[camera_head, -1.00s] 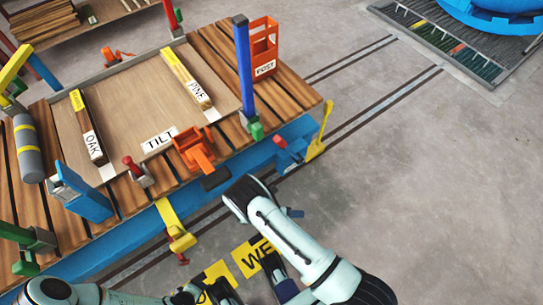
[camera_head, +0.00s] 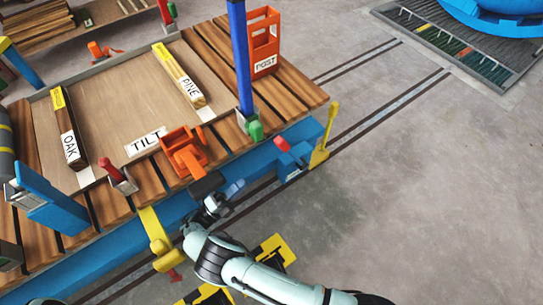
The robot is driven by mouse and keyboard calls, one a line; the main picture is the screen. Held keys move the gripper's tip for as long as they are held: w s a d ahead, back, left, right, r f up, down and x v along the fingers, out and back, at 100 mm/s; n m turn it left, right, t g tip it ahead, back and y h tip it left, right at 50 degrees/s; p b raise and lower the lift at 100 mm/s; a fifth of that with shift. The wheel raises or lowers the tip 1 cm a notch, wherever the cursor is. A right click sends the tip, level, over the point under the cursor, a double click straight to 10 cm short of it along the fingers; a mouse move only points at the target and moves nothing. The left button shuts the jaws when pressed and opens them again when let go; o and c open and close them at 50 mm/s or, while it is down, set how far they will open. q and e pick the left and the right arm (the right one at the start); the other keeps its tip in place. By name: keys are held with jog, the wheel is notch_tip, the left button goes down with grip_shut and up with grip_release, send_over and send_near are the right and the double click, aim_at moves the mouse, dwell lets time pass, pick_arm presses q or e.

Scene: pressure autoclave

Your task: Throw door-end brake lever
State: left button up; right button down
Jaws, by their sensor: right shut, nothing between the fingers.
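My right gripper (camera_head: 222,200) is shut and empty at the front side of the blue-framed cart (camera_head: 195,196), below the orange clamp-like part (camera_head: 184,150). Its fingertips are small and partly hard to make out against the blue frame. A yellow upright lever (camera_head: 326,134) stands at the cart's right end, to the right of my gripper and apart from it. A yellow bracket with a red knob (camera_head: 159,240) hangs at the front, left of my wrist. I cannot tell for certain which is the door-end brake lever. My left gripper is out of view.
A blue block with a red handle (camera_head: 291,158) sits on the front right of the cart. A blue post (camera_head: 240,60) and an orange "POST" crate (camera_head: 263,45) rise from the deck. Rails (camera_head: 385,98) run along the floor.

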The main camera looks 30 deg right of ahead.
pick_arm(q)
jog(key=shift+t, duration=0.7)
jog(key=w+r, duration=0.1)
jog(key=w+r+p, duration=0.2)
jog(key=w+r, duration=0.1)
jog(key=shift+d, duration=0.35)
pick_arm(e)
jog(key=s+x, duration=0.1)
jog(key=x, duration=1.3)
jog(key=shift+w, duration=0.4)
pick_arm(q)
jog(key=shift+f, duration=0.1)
pick_arm(e)
jog(key=shift+d+f, duration=0.1)
